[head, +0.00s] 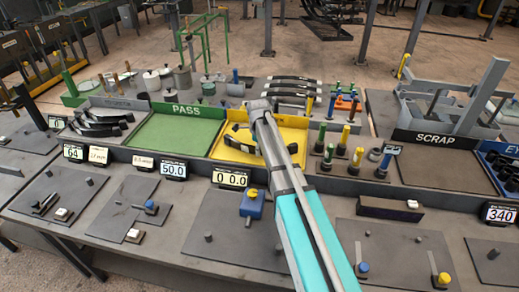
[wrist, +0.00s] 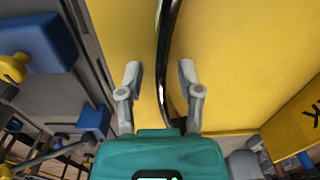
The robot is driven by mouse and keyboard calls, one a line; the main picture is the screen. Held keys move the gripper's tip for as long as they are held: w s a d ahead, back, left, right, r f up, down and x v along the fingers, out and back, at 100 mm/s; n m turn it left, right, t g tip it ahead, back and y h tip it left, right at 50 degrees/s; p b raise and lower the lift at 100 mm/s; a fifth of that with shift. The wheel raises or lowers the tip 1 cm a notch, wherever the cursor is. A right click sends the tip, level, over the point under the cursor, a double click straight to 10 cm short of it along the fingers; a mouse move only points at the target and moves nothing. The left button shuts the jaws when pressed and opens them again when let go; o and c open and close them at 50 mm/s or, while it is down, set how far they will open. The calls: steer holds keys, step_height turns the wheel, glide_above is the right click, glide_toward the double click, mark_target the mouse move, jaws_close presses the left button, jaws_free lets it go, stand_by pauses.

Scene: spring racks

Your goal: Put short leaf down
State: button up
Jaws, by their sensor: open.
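A dark, glossy, narrow leaf (wrist: 163,45) lies on the yellow tray floor (wrist: 235,50) in the wrist view. My gripper (wrist: 160,70) is open, with one finger on each side of the leaf and a visible gap to both. The leaf's near end runs behind the gripper's teal body. In the head view the yellow tray (head: 292,140) holds dark leaf pieces (head: 240,137) at its left. My arm crosses in front of the tray and hides part of it, and my fingers cannot be made out there.
An empty green PASS tray (head: 175,135) is left of the yellow tray. A grey tray (head: 83,133) with several dark leaves is farther left. More leaves (head: 292,85) lie behind. Upright coloured pegs (head: 342,142) and a SCRAP bin (head: 430,165) are at the right.

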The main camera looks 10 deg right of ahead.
step_height(320, 180, up, 12)
steer(key=p, duration=1.1)
steer(key=shift+p, duration=0.35)
steer(key=shift+s, duration=0.1)
steer(key=shift+s, duration=0.1)
steer(key=s+n, duration=2.2)
steer(key=s, duration=0.3)
steer(key=shift+s+d, duration=0.25)
steer(key=shift+s, duration=0.1)
steer(key=shift+f, duration=0.1)
step_height(320, 180, down, 8)
steer(key=b, duration=0.8)
